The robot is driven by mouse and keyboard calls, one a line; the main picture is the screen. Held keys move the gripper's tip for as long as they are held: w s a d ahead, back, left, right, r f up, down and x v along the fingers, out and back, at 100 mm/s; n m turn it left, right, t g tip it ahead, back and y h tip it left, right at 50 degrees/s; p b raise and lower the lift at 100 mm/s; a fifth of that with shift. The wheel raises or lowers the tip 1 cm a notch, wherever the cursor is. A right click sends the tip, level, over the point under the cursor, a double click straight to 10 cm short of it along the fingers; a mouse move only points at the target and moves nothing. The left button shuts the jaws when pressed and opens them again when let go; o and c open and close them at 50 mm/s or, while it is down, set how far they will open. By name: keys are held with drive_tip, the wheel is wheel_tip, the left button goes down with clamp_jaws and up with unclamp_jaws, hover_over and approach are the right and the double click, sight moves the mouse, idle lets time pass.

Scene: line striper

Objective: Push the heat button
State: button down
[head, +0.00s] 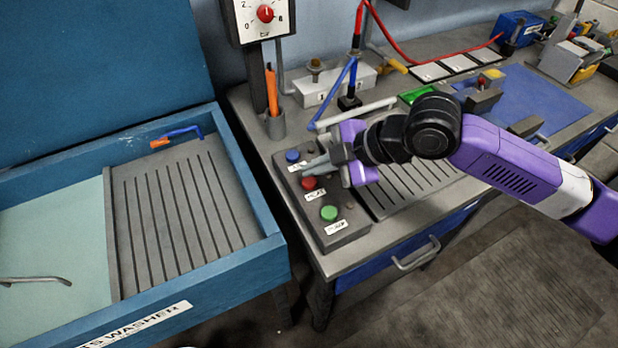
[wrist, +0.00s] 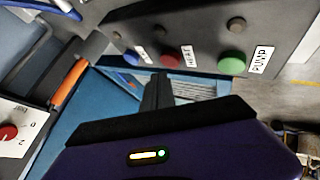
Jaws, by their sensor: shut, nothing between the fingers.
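The grey button box (head: 343,232) sits on the bench's front left corner. It carries a blue button (head: 292,156), a red button (head: 310,183) and a green button (head: 329,213). In the wrist view the red button (wrist: 171,61) has a label beside it that reads HEAT, and the green button (wrist: 232,63) is labelled PUMP. The blue button (wrist: 132,58) has a label too small to read. My gripper (head: 308,166) is shut and empty, its tips by the blue and red buttons. In the wrist view my gripper (wrist: 158,78) points just below the red button; contact cannot be told.
The blue parts washer (head: 225,262) stands left of the bench. A dial timer (head: 265,14) and a holder with an orange tool (head: 272,92) are behind the box. A slotted grey tray (head: 405,190) lies right of the box, under my arm.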

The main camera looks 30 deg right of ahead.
sight(314, 182)
drive_tip(key=shift+f, duration=0.15)
idle(0.4)
drive_tip(key=shift+f+b, duration=0.3)
drive_tip(key=shift+b, duration=0.3)
drive_tip(key=shift+f+b, duration=0.45)
drive_tip(key=shift+b, duration=0.05)
idle(0.5)
drive_tip(key=shift+r, duration=0.2)
drive_tip(key=shift+r+p, duration=0.45)
drive_tip(key=shift+r, duration=0.3)
wheel_tip(314, 182, up, 6)
drive_tip(key=p, duration=0.3)
idle(0.6)
